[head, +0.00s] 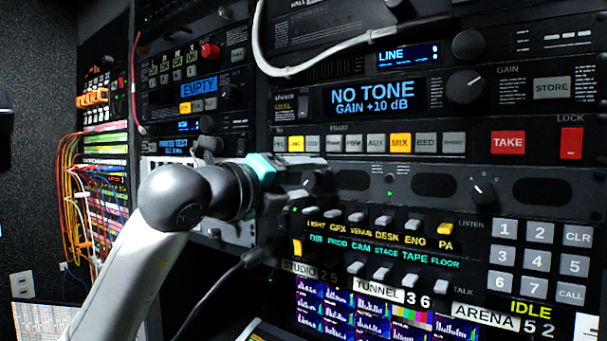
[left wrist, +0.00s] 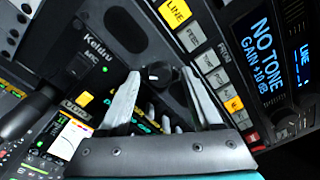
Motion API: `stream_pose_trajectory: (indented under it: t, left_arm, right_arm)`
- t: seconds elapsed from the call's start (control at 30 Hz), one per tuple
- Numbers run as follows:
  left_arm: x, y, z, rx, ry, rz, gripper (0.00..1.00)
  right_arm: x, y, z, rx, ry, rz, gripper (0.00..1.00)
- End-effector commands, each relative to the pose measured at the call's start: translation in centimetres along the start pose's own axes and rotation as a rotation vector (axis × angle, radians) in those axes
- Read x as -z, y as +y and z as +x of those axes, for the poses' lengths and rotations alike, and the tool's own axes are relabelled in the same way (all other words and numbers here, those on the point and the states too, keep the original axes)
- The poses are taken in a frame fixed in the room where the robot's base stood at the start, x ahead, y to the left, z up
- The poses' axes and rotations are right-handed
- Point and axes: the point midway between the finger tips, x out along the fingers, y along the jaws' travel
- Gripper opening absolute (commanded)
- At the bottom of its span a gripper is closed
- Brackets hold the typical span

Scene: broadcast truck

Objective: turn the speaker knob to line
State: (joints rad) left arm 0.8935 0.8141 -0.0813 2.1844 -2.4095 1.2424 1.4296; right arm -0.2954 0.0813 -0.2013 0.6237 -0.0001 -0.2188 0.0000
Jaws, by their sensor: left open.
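A small dark knob (left wrist: 160,76) with a white pointer mark sits on the dark speaker panel, close in front of my left gripper. In the head view the knob (head: 319,184) is partly hidden by my left gripper (head: 313,178). The left gripper is open. In the left wrist view its two pale fingers (left wrist: 159,80) stand on either side of the knob, with gaps visible. I cannot tell how deep the fingertips reach around it. The position labels around the knob are not readable. My right gripper is not in view.
Another knob (head: 484,191) is farther right on the same panel. A button row (head: 370,143) runs just above, and key switches (head: 375,219) sit just below. A white cable (head: 330,52) loops above, and a dark cable (head: 213,290) hangs below the arm.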

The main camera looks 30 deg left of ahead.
Motion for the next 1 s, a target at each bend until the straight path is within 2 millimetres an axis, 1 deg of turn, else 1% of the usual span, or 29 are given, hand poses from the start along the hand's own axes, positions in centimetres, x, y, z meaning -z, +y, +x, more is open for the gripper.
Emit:
stream_pose_trajectory:
  t: [0.23,0.8,1.0]
  left_arm:
    - [0.03,0.04,0.06,0.0,0.0,0.0,0.65]
    - [0.0,0.02,0.01,0.0,0.0,0.0,0.01]
    - [0.0,0.02,0.01,0.0,0.0,0.0,0.0]
  right_arm:
    - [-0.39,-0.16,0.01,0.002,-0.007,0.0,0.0]
    - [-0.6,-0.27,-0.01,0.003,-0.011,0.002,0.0]
    - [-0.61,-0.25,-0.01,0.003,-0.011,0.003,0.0]
